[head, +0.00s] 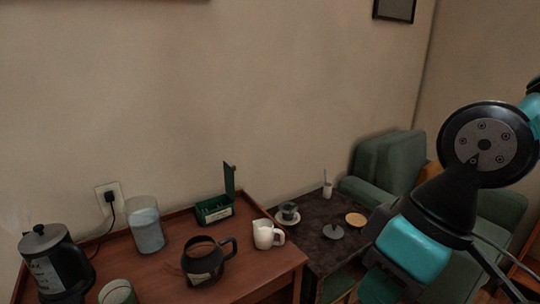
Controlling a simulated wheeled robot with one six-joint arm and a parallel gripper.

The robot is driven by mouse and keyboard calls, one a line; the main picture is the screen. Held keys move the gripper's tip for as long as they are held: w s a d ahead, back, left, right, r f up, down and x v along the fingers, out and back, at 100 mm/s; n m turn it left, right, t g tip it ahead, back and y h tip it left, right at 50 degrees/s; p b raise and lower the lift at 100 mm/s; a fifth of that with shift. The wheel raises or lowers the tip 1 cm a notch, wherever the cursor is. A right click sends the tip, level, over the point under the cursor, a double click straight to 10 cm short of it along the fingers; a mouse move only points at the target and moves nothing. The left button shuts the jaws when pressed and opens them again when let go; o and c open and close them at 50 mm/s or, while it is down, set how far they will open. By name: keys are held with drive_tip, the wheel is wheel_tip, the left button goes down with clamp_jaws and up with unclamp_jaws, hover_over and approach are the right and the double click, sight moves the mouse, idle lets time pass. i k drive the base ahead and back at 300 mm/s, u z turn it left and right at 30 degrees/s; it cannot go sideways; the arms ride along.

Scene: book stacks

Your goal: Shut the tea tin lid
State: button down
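The tea tin is a small green open box (214,211) near the back right of the wooden table, close to the wall. Its green lid (229,182) stands upright at the box's right end, so the tin is open. Small pale things show inside, too small to tell. My arm comes in from the right, well apart from the tin, and runs down towards the lower edge of the picture. I cannot make out the fingers of my gripper in this view.
On the wooden table (270,268) stand a dark jug (205,265), a white cup (264,235), a glass canister (147,232) and a black kettle (52,262). A dark side table (318,252) holds small items. Green armchairs (392,165) stand at the right.

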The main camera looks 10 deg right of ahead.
sight(228, 171)
drive_tip(key=u, duration=0.1)
drive_tip(key=i, duration=0.7)
drive_tip(key=u, duration=0.9)
drive_tip(key=i, duration=0.4)
drive_tip(key=u, duration=0.35)
